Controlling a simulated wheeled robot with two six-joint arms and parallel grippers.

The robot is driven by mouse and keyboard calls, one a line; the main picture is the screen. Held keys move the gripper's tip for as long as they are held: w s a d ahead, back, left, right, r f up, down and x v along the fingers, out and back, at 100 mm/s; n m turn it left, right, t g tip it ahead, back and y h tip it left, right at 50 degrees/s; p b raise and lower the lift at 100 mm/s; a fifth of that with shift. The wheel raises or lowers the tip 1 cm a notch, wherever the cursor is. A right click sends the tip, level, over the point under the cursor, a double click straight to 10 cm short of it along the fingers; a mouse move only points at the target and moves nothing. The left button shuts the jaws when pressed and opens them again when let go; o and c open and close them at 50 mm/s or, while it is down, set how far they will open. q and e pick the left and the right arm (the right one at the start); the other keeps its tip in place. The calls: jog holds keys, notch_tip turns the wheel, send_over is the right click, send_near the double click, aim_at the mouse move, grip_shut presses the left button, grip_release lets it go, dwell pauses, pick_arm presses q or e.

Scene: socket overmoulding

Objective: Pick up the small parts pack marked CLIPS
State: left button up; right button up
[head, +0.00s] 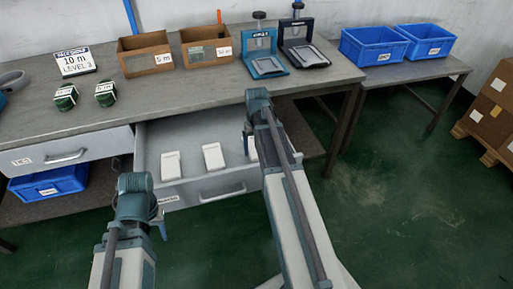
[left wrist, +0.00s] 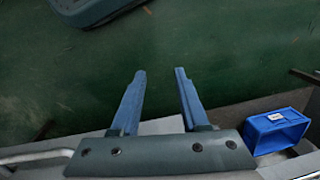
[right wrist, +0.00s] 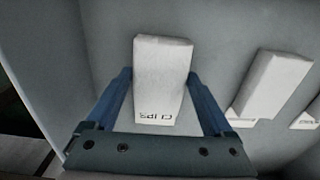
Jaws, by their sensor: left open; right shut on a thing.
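The white pack marked CLIPS (right wrist: 160,85) is between the two blue fingers of my right gripper (right wrist: 159,76) in the right wrist view. The fingers are shut on its sides, and its printed end faces the gripper's body. I cannot tell whether the pack is clear of the drawer floor. My left gripper (left wrist: 160,75) is open and empty over the green floor, in front of the drawer.
Other white packs (head: 213,157) (head: 170,165) lie to the left in the drawer. The bench (head: 200,95) above holds brown boxes (head: 145,54), a sign (head: 74,60) and two fixtures (head: 266,62). Blue crates (head: 373,47) stand on the right table.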

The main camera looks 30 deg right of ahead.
notch_tip(320, 180, up, 10)
jog(key=p, duration=0.9)
